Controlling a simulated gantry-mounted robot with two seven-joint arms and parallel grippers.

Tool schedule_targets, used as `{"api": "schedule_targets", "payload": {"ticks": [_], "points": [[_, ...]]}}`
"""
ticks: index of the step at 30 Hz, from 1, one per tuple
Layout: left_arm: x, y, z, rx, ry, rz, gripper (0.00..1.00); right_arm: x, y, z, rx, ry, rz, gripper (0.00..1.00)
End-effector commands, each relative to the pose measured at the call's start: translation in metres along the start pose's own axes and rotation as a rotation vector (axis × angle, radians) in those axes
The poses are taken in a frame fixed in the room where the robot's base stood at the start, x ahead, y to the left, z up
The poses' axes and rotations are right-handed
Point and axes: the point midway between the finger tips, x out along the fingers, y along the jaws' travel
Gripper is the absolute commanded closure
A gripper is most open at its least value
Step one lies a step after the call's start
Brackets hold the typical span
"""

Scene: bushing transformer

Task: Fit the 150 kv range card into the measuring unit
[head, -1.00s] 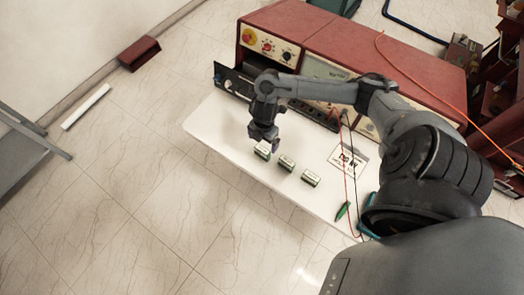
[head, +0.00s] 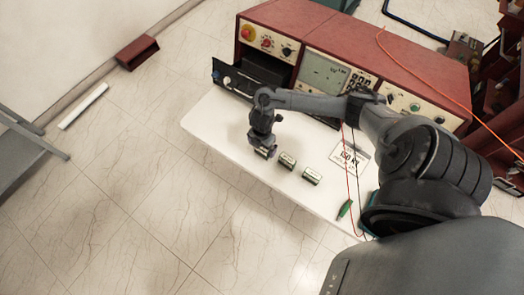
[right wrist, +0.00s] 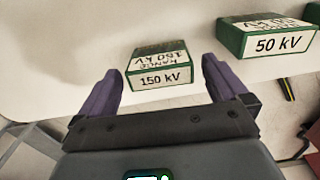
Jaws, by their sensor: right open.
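The 150 kV range card (right wrist: 160,77), a small green block with white labels, lies on the white table. In the head view the card (head: 262,153) is the leftmost of three blocks and partly hidden by my right gripper (head: 262,144). In the right wrist view my right gripper (right wrist: 160,72) is open, with its two purple fingers on either side of the card's near end. Gaps show between fingers and card. The measuring unit (head: 345,40) is a long red cabinet behind the table. A dark open bay (head: 266,70) shows at its left. My left gripper is not in view.
The 50 kV card (right wrist: 272,40) lies to the right of the 150 kV card. A third block (head: 311,176) is further right. A sign (head: 350,157), a green clip (head: 344,209) and thin red and black leads occupy the table's right part. The table's left end is clear.

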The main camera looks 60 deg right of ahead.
Motion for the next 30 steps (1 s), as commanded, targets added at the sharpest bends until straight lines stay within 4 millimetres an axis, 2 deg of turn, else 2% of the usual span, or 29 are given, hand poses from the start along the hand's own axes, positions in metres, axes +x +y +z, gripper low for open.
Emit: {"api": "schedule_targets", "payload": {"ticks": [3,11,14,22,30], "points": [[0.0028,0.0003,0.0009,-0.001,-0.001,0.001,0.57,0.0095,-0.0005,0.0,-0.001,0.0,-0.001,0.0],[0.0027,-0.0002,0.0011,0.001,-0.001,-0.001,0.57,0.011,-0.0003,0.0,-0.001,-0.001,0.0,0.0],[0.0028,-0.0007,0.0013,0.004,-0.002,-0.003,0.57,0.0109,-0.0004,0.0,-0.001,-0.001,0.0,0.12],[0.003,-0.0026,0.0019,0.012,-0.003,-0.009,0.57,0.0108,-0.0004,0.0001,-0.001,-0.001,0.0,0.53],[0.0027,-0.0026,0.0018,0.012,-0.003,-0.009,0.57,0.0097,-0.0002,0.0002,-0.001,-0.001,0.001,0.53]]}}
